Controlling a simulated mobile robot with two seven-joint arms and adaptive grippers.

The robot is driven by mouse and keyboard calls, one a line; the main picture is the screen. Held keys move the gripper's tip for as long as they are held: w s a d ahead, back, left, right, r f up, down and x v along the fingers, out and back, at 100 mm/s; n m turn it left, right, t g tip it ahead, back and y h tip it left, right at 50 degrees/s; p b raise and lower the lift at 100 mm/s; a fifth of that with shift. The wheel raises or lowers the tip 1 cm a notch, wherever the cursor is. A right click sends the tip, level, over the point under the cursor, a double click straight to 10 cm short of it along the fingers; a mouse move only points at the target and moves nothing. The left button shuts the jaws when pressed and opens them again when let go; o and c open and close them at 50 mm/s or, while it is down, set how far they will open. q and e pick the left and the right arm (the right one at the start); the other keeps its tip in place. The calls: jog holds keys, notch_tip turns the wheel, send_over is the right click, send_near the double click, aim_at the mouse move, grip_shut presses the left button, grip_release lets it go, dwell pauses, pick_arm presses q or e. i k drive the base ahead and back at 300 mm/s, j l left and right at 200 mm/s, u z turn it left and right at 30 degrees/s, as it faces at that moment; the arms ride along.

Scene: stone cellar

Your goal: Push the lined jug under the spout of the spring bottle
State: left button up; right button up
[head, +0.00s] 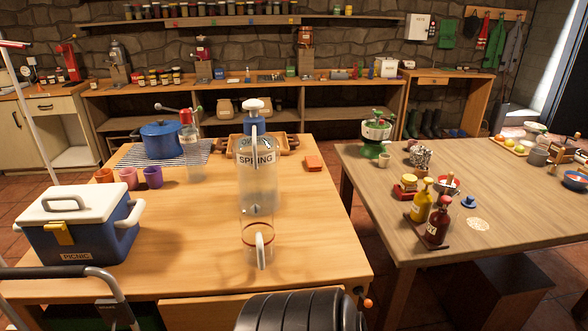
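The spring bottle (257,178) stands upright on the near wooden table. It is clear, with a "SPRING" label and a blue and white pump top (253,107). Its pale spout (254,133) comes toward me and points down. The lined jug (248,250) is clear, with a reddish-brown line around it and a pale handle (261,250) on the side facing me. It stands upright in front of the bottle and overlaps it in view. I cannot tell whether they touch or whether its mouth lies under the spout. Neither gripper is in view.
A blue and white cooler (78,230), several cups (152,177) and a blue pot (160,138) on a rack occupy the table's left. An orange block (314,163) lies right of the bottle. The tabletop beside the jug is clear. A black ribbed object (290,312) shows at the bottom edge.

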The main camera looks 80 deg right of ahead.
aim_at(256, 222)
jog(key=z, duration=2.35)
